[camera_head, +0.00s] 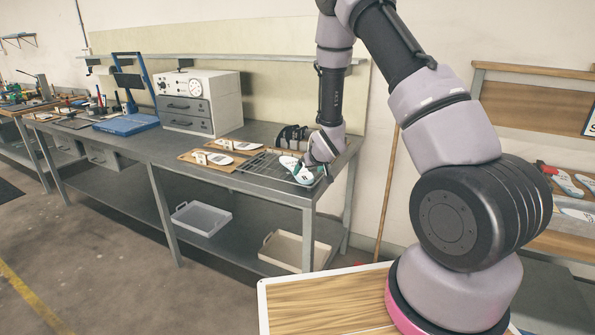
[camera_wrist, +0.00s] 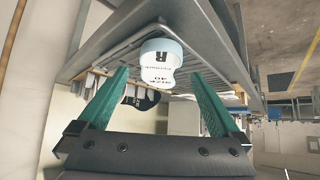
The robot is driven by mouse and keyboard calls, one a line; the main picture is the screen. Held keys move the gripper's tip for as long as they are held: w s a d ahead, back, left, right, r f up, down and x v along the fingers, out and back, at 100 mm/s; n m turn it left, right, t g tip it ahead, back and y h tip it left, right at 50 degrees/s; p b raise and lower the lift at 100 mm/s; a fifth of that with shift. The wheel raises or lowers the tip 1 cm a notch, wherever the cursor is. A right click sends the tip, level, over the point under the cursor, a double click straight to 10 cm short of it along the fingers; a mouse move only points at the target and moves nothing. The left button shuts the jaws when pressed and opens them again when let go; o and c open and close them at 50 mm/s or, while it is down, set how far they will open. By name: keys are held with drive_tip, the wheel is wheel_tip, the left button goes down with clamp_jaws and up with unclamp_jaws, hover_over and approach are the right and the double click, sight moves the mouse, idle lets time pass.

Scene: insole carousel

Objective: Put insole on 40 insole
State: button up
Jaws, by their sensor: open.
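A white insole with a pale blue end (camera_head: 291,166) lies on the grey wire rack at the right end of the workbench. In the wrist view the insole (camera_wrist: 160,58) carries an "R" and what reads as size 40. My gripper (camera_head: 312,174) is low over the rack at this insole. In the wrist view its two green fingers are spread, and the gripper (camera_wrist: 160,78) has the insole's near end between them in the picture. A gap shows on each side, and whether the fingers are level with the insole cannot be told.
Wooden boards (camera_head: 199,166) with white insoles lie left of the wire rack (camera_head: 262,166). Black items (camera_head: 291,137) stand behind it. A white drawer unit (camera_head: 198,98) and a blue device (camera_head: 127,123) are further left. Bins (camera_head: 201,219) sit on the lower shelf.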

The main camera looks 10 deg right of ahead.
sight(303, 176)
drive_tip(key=x, duration=0.4)
drive_tip(key=shift+w+f, duration=0.2)
drive_tip(key=shift+r, duration=0.1)
drive_tip(key=c, duration=1.3)
